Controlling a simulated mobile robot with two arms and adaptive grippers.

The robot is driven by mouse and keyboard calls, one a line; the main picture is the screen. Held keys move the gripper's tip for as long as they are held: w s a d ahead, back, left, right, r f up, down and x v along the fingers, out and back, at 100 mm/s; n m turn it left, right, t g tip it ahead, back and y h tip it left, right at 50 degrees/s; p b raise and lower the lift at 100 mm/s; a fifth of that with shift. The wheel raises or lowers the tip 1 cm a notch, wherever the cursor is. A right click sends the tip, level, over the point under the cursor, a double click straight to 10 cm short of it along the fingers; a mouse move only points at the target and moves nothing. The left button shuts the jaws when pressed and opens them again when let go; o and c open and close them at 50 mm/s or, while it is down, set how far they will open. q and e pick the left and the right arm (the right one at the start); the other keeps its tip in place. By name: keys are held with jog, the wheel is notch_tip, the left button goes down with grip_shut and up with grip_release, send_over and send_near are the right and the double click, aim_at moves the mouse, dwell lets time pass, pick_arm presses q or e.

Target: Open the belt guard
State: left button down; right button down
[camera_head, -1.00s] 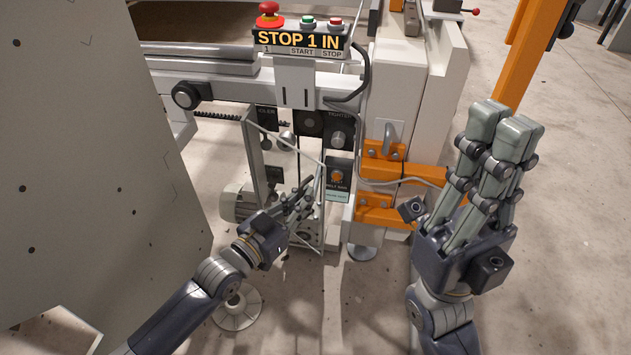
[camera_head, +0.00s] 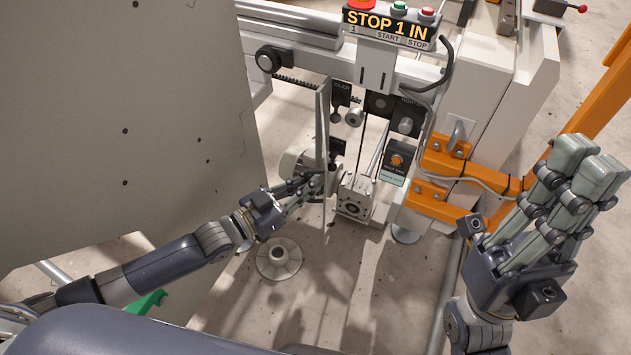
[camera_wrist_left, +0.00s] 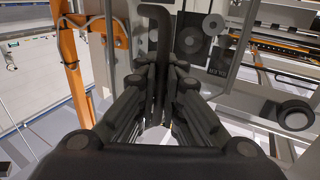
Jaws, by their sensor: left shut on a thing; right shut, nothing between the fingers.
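The belt guard (camera_head: 324,128) is a thin, tall panel, seen nearly edge-on in the head view. It stands swung out from the belt drive, whose belt and pulleys (camera_head: 379,103) show uncovered to its right. My left gripper (camera_head: 318,187) is at the guard's lower part, shut on its handle. In the left wrist view a dark bent handle (camera_wrist_left: 157,28) rises between the fingers of my left gripper (camera_wrist_left: 160,88); its lower part is hidden by them. My right gripper (camera_head: 590,160) is shut and empty, apart from the machine at the right.
A control box (camera_head: 388,25) with a red button and a STOP 1 IN sign tops the machine. Orange brackets (camera_head: 440,180) and a post (camera_head: 610,80) stand at right. A large grey panel (camera_head: 120,110) fills the left. A round foot (camera_head: 279,259) stands on the floor below.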

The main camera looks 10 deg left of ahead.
pick_arm(q)
jog(key=shift+s+d+f, duration=0.15)
jog(key=shift+s+f, duration=0.05)
jog(key=shift+s, duration=0.15)
jog(key=c, duration=2)
grip_release()
jog(key=shift+c, duration=0.2)
jog(key=shift+r, duration=0.2)
